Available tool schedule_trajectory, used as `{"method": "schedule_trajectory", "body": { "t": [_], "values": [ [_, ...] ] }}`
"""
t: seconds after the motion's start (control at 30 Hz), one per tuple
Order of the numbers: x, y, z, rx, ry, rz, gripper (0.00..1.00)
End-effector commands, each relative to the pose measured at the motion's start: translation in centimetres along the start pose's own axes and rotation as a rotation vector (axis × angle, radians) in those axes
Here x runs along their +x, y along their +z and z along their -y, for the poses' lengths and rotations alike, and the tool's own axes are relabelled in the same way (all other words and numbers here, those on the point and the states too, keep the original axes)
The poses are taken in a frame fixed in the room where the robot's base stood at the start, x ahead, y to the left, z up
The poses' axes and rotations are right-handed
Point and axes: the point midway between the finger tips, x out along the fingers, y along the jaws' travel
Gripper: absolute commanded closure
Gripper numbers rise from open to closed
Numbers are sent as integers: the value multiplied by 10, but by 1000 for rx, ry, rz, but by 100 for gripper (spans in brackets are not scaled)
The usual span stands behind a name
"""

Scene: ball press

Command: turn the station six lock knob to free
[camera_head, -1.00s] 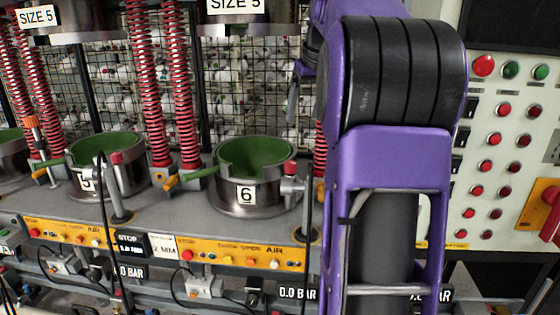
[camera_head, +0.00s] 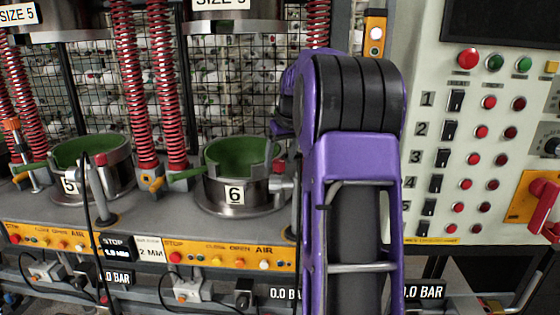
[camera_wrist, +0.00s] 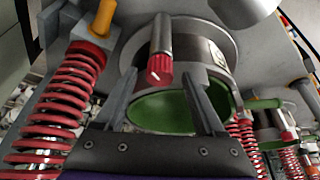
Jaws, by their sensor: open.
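The station six lock knob (camera_wrist: 160,68) is a red ribbed cap with a white mark on a grey post, in front of the green-lined pot (camera_wrist: 172,108) in the wrist view. In the head view the red knob (camera_head: 278,168) shows at the right of the pot marked 6 (camera_head: 226,193), close to my arm. My gripper (camera_wrist: 159,64) is open and empty; in the wrist view its two fingers stand on either side of the knob, without visible contact. Whether the knob lies between them in depth is unclear. In the head view my arm hides most of the gripper.
Red springs (camera_wrist: 62,95) and an orange handle (camera_wrist: 103,16) stand close at the left in the wrist view. Pot 5 (camera_head: 95,182) is to the left in the head view. A yellow button strip (camera_head: 205,252) runs below, and a control panel (camera_head: 470,150) stands at right.

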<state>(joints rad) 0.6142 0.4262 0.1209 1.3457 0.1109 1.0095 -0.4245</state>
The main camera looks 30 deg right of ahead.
Motion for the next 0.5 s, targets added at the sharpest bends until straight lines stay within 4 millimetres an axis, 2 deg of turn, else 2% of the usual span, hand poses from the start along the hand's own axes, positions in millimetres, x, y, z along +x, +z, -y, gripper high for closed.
{"method": "schedule_trajectory", "body": {
  "t": [0.1,0.37,0.5],
  "values": [
    [6,0,0,0,0,0,29],
    [6,0,0,0,0,0,29],
    [6,0,0,0,1,0,54]
  ]
}}
